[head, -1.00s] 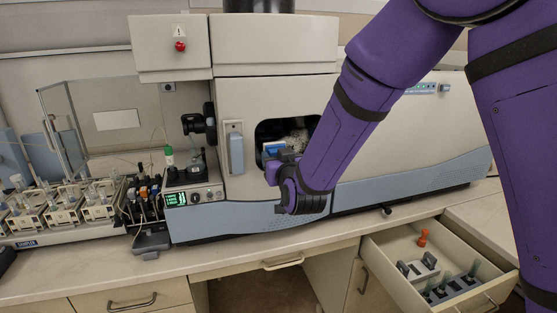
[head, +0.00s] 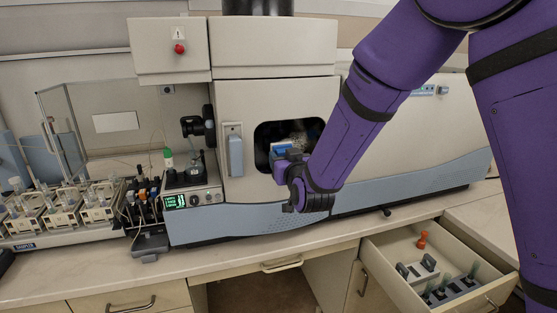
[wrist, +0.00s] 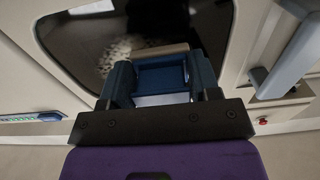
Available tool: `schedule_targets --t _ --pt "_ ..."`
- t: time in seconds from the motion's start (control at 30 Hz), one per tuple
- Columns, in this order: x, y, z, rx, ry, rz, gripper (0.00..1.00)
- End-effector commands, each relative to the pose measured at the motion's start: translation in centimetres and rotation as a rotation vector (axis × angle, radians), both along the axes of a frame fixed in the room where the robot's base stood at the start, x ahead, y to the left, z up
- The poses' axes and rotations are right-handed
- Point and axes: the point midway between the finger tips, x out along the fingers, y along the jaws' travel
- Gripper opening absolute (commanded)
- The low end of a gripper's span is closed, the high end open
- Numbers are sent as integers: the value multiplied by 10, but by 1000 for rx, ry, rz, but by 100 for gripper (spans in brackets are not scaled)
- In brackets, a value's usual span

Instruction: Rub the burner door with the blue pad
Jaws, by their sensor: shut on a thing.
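The burner door (head: 262,185) is the pale front panel of the spectrometer, with a dark window (head: 300,128) and a blue-grey handle (head: 236,155) on its left. My gripper (head: 284,152) is in front of the window's lower part. It is shut on the blue pad (head: 281,147). In the wrist view the blue pad (wrist: 161,77) sits between the two fingers, with the dark window (wrist: 100,45) beyond it. A pale strip shows along the pad's far edge. I cannot tell whether the pad touches the window.
An open drawer (head: 390,257) at the lower right holds an orange item (head: 422,240) and small racks. A sampler with several vial holders (head: 65,212) stands on the left of the bench. The bench front (head: 230,250) is mostly clear.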

Motion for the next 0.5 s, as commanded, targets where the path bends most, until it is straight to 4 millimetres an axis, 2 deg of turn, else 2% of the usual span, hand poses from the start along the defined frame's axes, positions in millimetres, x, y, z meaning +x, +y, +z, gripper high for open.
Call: schedule_targets --t 0.1,0.5 --pt "2 -9 0 -1 0 -1 38" --pt "8 -25 0 -1 0 -2 38"
